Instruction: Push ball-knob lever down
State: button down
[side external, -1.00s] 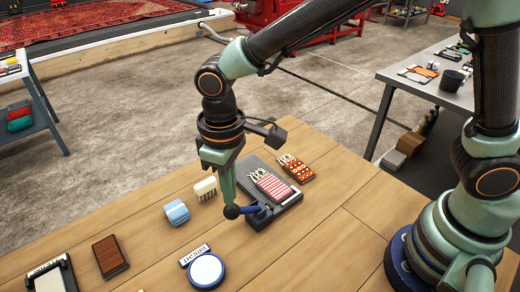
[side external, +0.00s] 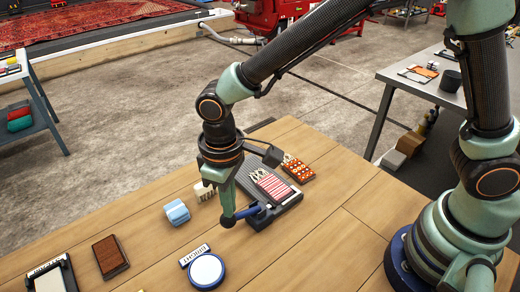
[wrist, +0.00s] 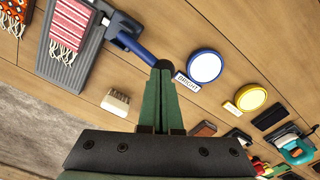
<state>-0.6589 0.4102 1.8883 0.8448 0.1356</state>
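The ball-knob lever has a blue handle (side external: 250,211) and a dark ball knob (side external: 228,222), and sticks out from the side of a grey ribbed device (side external: 287,207). In the wrist view the blue handle (wrist: 137,48) runs to the knob at my fingertips. My gripper (side external: 229,212) points down, with its green fingertips at the top of the knob, apparently touching it. In the wrist view the fingers (wrist: 161,75) lie together and partly hide the knob. The handle slopes down toward the knob, which is close above the table.
A pink striped rug sample (side external: 271,186) lies on the device, with an orange patterned one (side external: 298,170) beside it. A round white button with a blue rim (side external: 206,270), a label plate (side external: 195,255), a blue block (side external: 176,212) and a cream brush (side external: 204,191) are near.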

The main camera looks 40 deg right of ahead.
jog(key=shift+f, duration=0.2)
jog(key=shift+r, duration=0.1)
notch_tip(320, 180, up, 8)
dwell(0.8)
jog(key=s+d+r+m+t, duration=0.1)
jog(key=d+r+m+t, duration=0.1)
jog(key=d, duration=1)
jog(key=s+d+r+m+t, duration=0.2)
jog(key=d+r+m+t, duration=0.1)
jog(key=d, duration=1)
notch_tip(320, 180, up, 3)
jog(key=shift+s+f+m+t, duration=0.1)
jog(key=shift+s+m+t, duration=0.2)
jog(key=shift+m, duration=0.2)
